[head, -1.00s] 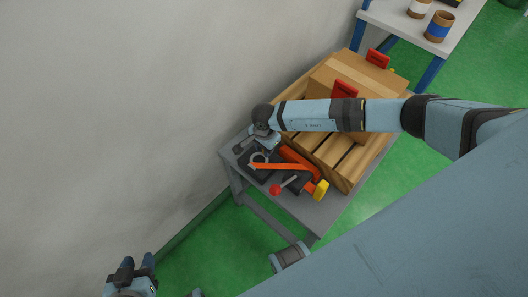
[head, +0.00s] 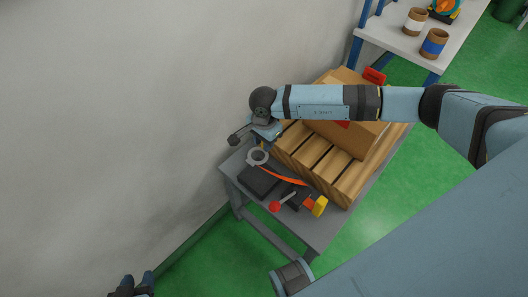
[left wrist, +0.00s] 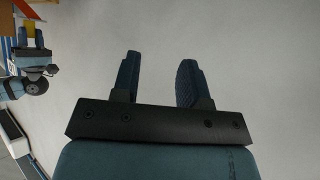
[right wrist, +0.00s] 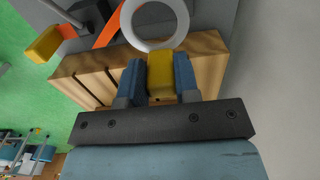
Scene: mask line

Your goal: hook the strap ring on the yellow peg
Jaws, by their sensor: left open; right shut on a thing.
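The grey strap ring (head: 257,156) is just below my right gripper (head: 262,133) in the head view. In the right wrist view the ring (right wrist: 153,22) lies just beyond the fingertips. My right gripper (right wrist: 158,75) is shut on a yellow tab (right wrist: 160,72) beside the ring. An orange strap (head: 285,177) runs from near the ring towards a yellow block-like piece (head: 320,206) by a red-knobbed lever (head: 274,207). I cannot tell whether that piece is the yellow peg. My left gripper (left wrist: 157,75) is open and empty, facing the wall, low at the left.
The grey table (head: 318,232) stands against the wall (head: 120,120). It carries a wooden slatted pallet (head: 345,190) and cardboard boxes (head: 365,142). A shelf (head: 395,40) with tins is at the upper right. Green floor is open at the front.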

